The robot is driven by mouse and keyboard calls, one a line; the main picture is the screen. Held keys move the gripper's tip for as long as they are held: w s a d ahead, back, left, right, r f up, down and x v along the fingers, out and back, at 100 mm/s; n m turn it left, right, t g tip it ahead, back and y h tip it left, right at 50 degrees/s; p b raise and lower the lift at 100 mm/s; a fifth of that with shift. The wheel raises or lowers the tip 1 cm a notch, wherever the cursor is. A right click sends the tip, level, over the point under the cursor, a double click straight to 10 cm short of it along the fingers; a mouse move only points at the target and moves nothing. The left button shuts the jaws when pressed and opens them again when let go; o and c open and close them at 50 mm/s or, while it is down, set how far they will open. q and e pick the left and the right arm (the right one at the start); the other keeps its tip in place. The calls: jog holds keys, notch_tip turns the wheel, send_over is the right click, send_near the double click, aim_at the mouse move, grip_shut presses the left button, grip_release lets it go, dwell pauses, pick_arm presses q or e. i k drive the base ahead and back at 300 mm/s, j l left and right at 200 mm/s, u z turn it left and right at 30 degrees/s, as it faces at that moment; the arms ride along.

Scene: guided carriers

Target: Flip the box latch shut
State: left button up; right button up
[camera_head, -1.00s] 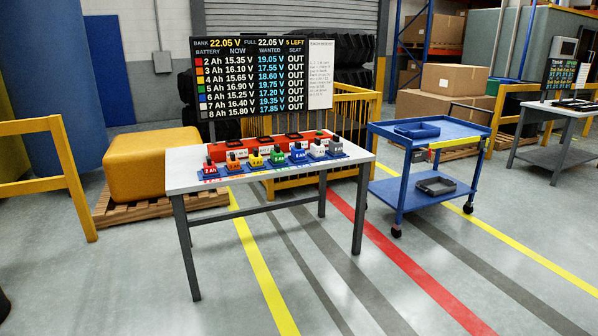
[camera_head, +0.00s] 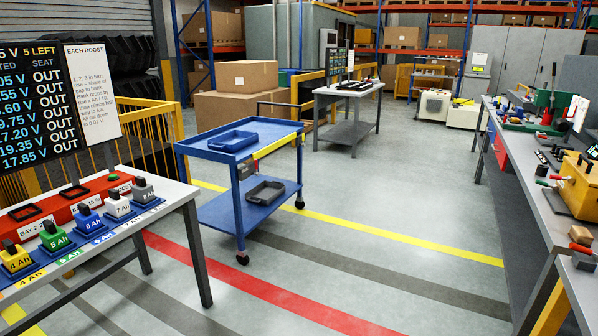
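A yellow-orange box (camera_head: 579,189) stands on the long grey workbench (camera_head: 535,212) at the right edge. It is partly cut off by the frame. Small dark and red parts show near it, but I cannot make out a latch or whether one is open or shut. Neither of my grippers is in view.
A blue cart (camera_head: 238,211) with two trays stands in the middle. The battery table (camera_head: 170,196) is at lower left, with a display board (camera_head: 38,107) behind it. A grey table (camera_head: 347,92) stands further back. Open floor (camera_head: 400,205) lies between the cart and the workbench.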

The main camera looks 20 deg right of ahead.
aim_at(560, 178)
jog(key=i+l+z, duration=0.2)
jog(key=z, duration=0.25)
jog(key=i+z, duration=0.8)
jog(key=z, duration=0.15)
jog(key=i+j+z, duration=0.15)
jog(key=i+z, duration=0.15)
jog(key=z, duration=0.15)
jog(key=i+j+z, duration=0.1)
jog(key=i+z, duration=0.25)
jog(key=i+j+z, duration=0.2)
jog(key=i+z, duration=0.15)
jog(key=i, duration=0.15)
